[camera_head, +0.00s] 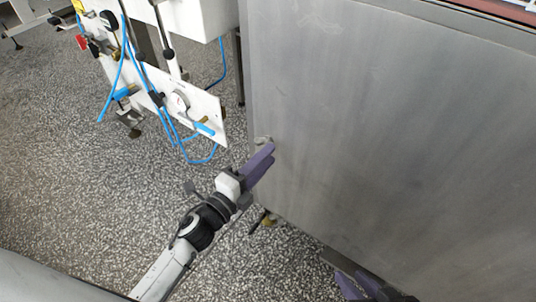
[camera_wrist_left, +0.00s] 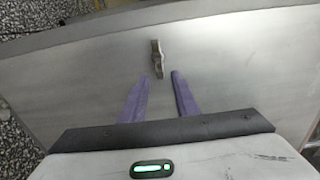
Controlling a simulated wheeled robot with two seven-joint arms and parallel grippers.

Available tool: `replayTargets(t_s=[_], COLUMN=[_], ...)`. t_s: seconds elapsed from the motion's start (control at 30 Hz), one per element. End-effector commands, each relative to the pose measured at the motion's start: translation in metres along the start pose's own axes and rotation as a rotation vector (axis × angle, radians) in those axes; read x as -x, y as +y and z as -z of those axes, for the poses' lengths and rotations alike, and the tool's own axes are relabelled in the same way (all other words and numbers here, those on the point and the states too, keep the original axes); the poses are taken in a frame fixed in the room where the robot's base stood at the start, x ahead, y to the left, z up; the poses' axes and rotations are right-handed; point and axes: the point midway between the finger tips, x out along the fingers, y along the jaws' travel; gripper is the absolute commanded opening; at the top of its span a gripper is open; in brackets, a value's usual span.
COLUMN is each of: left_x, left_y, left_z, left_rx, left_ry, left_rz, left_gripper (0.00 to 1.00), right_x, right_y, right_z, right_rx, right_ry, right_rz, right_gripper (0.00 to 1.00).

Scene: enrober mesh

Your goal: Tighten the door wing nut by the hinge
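The wing nut (camera_head: 263,140) is a small dull metal piece on the grey steel door panel (camera_head: 390,130), near its left edge. In the left wrist view the wing nut (camera_wrist_left: 157,57) stands out from the panel, just beyond my fingertips and roughly midway between them. My left gripper (camera_head: 271,152) has purple fingers and is open and empty; its fingers (camera_wrist_left: 160,76) point at the panel. Whether the fingertips touch the panel is unclear.
A white machine part (camera_head: 200,105) with blue hoses, knobs and a gauge hangs to the left of the panel. A small brass-coloured fitting (camera_head: 268,218) shows under the panel's lower edge. The speckled floor (camera_head: 70,150) at the left is mostly clear.

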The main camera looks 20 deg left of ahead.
Motion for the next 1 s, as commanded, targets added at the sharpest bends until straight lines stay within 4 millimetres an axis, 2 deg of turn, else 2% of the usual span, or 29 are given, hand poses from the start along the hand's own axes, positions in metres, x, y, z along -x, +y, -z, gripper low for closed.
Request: replayTargets(t_s=[0.2, 0.43, 0.6, 1.0], left_x=[0.045, 0.080, 0.089, 0.089], left_y=[0.000, 0.000, 0.000, 0.000], left_z=[0.000, 0.000, 0.000, 0.000], left_rx=[0.000, -0.002, -0.002, -0.002], left_ry=[-0.001, 0.000, 0.000, 0.000], left_rz=[-0.004, -0.003, -0.001, -0.001], left_gripper=[0.28, 0.28, 0.28, 0.28], right_x=[0.006, 0.006, 0.007, 0.008], right_y=[0.003, 0.004, 0.004, 0.003], right_z=[0.001, -0.003, -0.004, -0.004], right_rx=[-0.010, -0.019, -0.024, -0.027], right_ry=[0.017, 0.020, 0.025, 0.025], right_rz=[-0.014, -0.022, -0.023, -0.022], right_gripper=[0.28, 0.28, 0.28, 0.28])
